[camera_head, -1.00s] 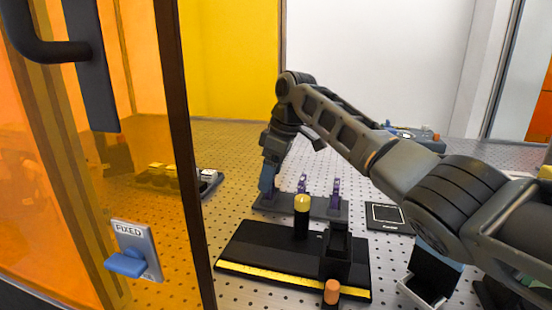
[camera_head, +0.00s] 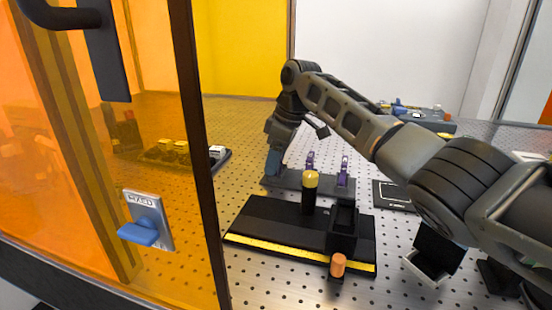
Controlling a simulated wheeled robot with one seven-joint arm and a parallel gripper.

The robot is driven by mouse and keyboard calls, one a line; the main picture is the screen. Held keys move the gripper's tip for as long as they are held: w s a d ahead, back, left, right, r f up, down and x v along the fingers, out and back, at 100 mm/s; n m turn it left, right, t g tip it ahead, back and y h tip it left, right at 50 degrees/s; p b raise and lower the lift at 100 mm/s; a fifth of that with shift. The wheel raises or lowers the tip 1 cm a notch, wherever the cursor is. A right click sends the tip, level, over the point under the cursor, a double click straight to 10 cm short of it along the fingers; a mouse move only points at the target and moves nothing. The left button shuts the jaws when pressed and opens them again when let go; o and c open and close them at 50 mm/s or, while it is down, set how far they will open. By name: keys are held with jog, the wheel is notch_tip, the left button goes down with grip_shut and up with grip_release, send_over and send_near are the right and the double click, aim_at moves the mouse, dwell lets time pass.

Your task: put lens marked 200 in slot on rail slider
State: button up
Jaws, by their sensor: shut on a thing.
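My gripper (camera_head: 272,165) points down at the left end of a grey lens stand (camera_head: 325,184). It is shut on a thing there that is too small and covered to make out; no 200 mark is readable. Two purple lens holders (camera_head: 310,162) (camera_head: 344,171) stand upright on the same stand, right of my gripper. In front lies a black rail base (camera_head: 270,228) with a yellow strip along its near edge. On it are a black post with a yellow top (camera_head: 311,180) and a black slotted slider (camera_head: 342,228) with an orange knob (camera_head: 338,265).
An orange glass door with a dark frame edge (camera_head: 205,150) and a blue latch (camera_head: 140,232) stands at the left. Behind it is a tray of yellow-topped parts (camera_head: 175,152). A black square plate (camera_head: 393,195) lies right of the stand. Bare perforated table shows between them.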

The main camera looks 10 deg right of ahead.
jog(key=c, duration=0.3)
jog(key=shift+r+p, duration=2.85)
jog(key=shift+r, duration=0.3)
jog(key=shift+r, duration=0.1)
